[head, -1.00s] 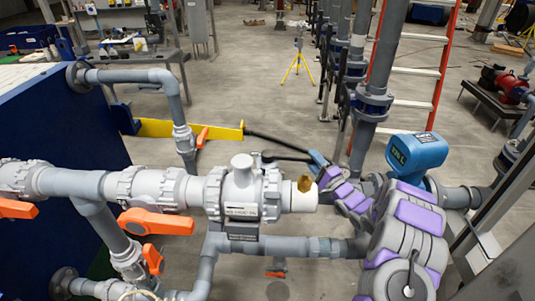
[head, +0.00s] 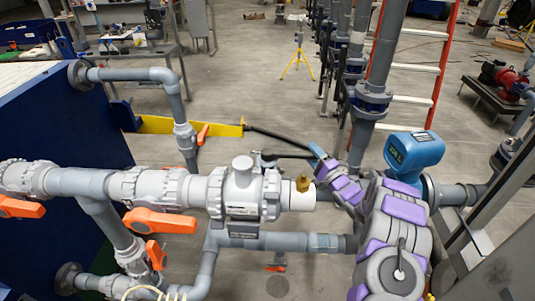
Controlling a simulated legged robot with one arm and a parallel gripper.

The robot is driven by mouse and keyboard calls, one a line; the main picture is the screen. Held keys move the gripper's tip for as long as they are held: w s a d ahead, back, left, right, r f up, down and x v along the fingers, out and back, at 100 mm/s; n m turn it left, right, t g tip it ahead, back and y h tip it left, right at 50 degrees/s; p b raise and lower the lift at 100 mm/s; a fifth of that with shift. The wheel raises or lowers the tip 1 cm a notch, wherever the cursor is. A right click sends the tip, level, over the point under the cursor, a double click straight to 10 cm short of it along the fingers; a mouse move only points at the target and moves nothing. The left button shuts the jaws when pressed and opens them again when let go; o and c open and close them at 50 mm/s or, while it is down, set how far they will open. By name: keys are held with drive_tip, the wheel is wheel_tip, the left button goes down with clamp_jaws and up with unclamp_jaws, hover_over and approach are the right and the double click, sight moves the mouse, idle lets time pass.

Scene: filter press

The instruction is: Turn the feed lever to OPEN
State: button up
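Several orange levers sit on the grey pipework; no label shows which is the feed lever. A large orange lever (head: 160,221) lies roughly level below the main pipe at left. Others are at the far left (head: 20,207), lower left (head: 155,256), on the upright pipe behind (head: 203,134) and near the floor (head: 275,267). A black bar-like handle (head: 288,156) reaches right from behind the middle valve (head: 243,192). My purple and grey arm comes up from the lower right. My gripper (head: 318,153) is by the handle's right end; contact and finger opening are unclear.
A blue-headed meter (head: 413,153) stands close behind my arm. Grey upright pipes (head: 385,55) and an orange ladder (head: 440,75) are behind it. A dark blue panel (head: 60,130) fills the left side. Open floor (head: 240,70) lies beyond the pipes.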

drive_tip(key=shift+o, duration=1.4)
drive_tip(key=shift+w+f, duration=0.3)
drive_tip(key=shift+r, duration=0.1)
drive_tip(key=shift+s, duration=0.1)
drive_tip(key=shift+s+d, duration=0.1)
drive_tip(key=p+v, duration=0.2)
drive_tip(key=v, duration=0.6)
drive_tip(key=shift+s+d, duration=0.2)
drive_tip(key=shift+s, duration=0.1)
